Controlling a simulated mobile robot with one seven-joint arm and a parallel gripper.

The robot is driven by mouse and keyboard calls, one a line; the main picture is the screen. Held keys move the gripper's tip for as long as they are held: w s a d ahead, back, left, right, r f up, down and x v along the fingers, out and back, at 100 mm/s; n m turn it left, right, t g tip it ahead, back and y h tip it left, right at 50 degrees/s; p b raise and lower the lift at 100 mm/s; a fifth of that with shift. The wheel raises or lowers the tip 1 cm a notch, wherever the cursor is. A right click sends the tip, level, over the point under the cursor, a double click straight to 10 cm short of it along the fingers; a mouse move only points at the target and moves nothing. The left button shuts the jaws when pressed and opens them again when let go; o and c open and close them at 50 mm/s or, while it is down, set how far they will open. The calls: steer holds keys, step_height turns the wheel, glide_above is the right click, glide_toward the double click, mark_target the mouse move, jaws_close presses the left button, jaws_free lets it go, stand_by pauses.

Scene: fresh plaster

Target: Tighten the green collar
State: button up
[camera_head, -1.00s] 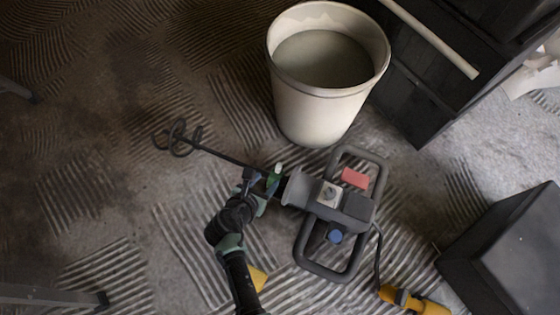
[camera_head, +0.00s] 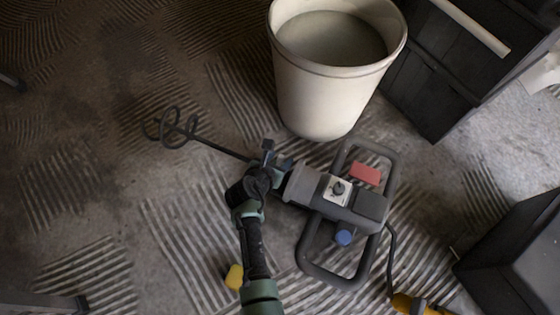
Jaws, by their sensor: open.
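A grey power mixer (camera_head: 350,200) with a looped handle frame, a red switch and a blue knob lies on the floor, right of centre. Its dark paddle shaft (camera_head: 222,150) runs out to the left and ends in a looped whisk (camera_head: 172,128). My gripper (camera_head: 268,152) is open at the place where the shaft meets the mixer's nose. The green collar is hidden behind my gripper and wrist now. I cannot tell whether the fingers touch it.
A white bucket (camera_head: 305,95) of grey liquid stands just behind the mixer. Dark drawers (camera_head: 420,100) stand at the back right and a dark box (camera_head: 515,260) at the right. A small yellow object (camera_head: 234,277) lies beside my arm.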

steer(key=shift+w+d+f, duration=0.1)
steer(key=shift+w+f, duration=0.2)
jaws_close()
